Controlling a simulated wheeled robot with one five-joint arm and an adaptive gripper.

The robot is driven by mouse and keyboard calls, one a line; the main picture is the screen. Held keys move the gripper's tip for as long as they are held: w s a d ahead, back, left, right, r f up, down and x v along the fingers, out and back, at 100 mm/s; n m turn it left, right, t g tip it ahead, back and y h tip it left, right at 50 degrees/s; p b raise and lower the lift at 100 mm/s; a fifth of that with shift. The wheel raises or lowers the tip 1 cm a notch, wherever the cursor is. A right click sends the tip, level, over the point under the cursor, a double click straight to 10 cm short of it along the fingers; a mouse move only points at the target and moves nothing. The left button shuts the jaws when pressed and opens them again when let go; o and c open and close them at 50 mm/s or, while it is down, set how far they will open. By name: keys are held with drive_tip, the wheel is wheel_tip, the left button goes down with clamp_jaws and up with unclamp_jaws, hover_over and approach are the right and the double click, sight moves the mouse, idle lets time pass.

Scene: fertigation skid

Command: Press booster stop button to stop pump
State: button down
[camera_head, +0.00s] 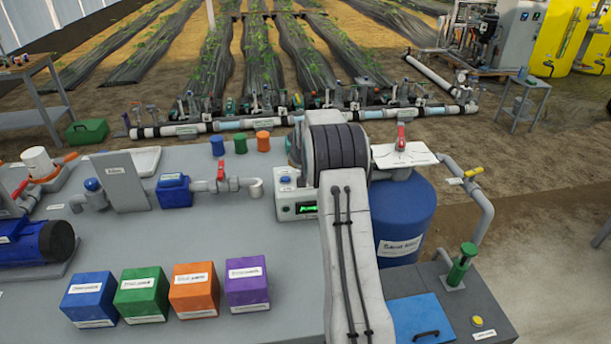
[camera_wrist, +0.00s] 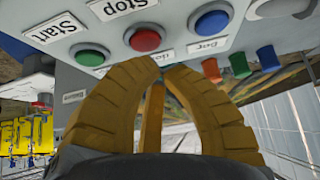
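In the wrist view a light grey panel shows a red button (camera_wrist: 144,38) beside a label reading Stop (camera_wrist: 126,6). A green button (camera_wrist: 90,55) sits left of it, by a label reading Start (camera_wrist: 55,29). A blue button (camera_wrist: 210,21) is to the right. My gripper (camera_wrist: 163,66) has yellow ribbed fingers with the tips drawn together and nothing visible between them. The tips appear just below and right of the red button in the picture; contact cannot be told. In the head view my arm hides the gripper and the stop button.
In the head view a small box with a green display (camera_head: 307,208) stands by my arm, near a blue tank (camera_head: 402,215). Several coloured boxes, including a purple one (camera_head: 246,284), stand on the grey bench (camera_head: 235,215).

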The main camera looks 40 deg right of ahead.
idle(0.3)
drive_tip(key=shift+r+p, duration=1.6)
drive_tip(key=shift+r, duration=0.9)
drive_tip(key=s+a+r+n+g+y, duration=0.1)
drive_tip(key=s+a+r, duration=0.5)
drive_tip(key=a, duration=0.4)
drive_tip(key=s+a+r+n+y, duration=0.1)
drive_tip(key=s+a+r+n, duration=0.1)
drive_tip(key=s+a+r, duration=0.5)
drive_tip(key=s+a+f, duration=0.1)
drive_tip(key=s+a, duration=0.3)
drive_tip(key=s, duration=0.5)
drive_tip(key=s+a+f+n+g+y, duration=0.1)
drive_tip(key=s+a, duration=0.3)
drive_tip(key=s, duration=0.4)
drive_tip(key=s+a+f+n+g, duration=0.1)
drive_tip(key=s+a+f, duration=0.2)
drive_tip(key=s, duration=0.6)
drive_tip(key=shift+s+a, duration=0.3)
drive_tip(key=shift+a, duration=0.7)
